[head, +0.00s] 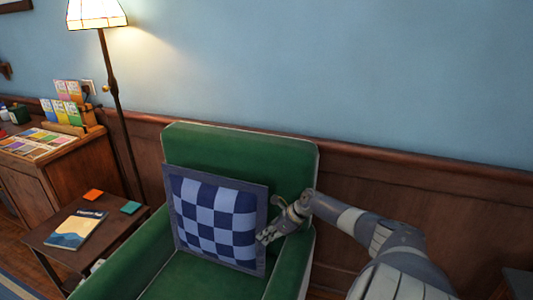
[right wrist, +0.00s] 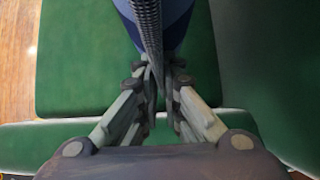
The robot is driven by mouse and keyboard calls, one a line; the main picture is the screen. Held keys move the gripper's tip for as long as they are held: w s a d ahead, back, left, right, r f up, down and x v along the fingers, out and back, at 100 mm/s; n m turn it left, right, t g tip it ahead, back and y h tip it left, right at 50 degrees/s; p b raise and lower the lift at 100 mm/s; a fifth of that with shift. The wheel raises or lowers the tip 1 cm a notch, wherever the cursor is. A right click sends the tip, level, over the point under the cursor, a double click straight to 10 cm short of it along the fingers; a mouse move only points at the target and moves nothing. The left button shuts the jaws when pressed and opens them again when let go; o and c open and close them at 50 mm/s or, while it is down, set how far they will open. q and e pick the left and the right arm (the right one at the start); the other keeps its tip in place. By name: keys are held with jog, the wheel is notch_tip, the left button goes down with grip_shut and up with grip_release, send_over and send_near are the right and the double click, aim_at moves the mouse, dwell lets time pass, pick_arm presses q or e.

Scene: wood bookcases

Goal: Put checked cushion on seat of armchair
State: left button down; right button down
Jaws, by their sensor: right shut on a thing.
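My right gripper (head: 268,220) is shut on the cushion's right edge, above the right armrest. In the right wrist view the fingers (right wrist: 155,85) pinch the cushion's edge (right wrist: 150,25), seen edge-on, with the green seat (right wrist: 75,60) below. My left gripper is out of view.
A side table (head: 110,225) with a book (head: 77,228) and two small coloured squares stands left of the armchair. A floor lamp (head: 117,95) stands behind it. A wooden cabinet (head: 85,165) with cards is at far left. The panelled wall is close behind the armchair.

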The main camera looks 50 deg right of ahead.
jog(key=shift+w+f, duration=0.1)
jog(key=shift+f, duration=0.55)
jog(key=c, duration=1.7)
grip_release()
jog(key=shift+f, duration=0.1)
jog(key=shift+v, duration=6.1)
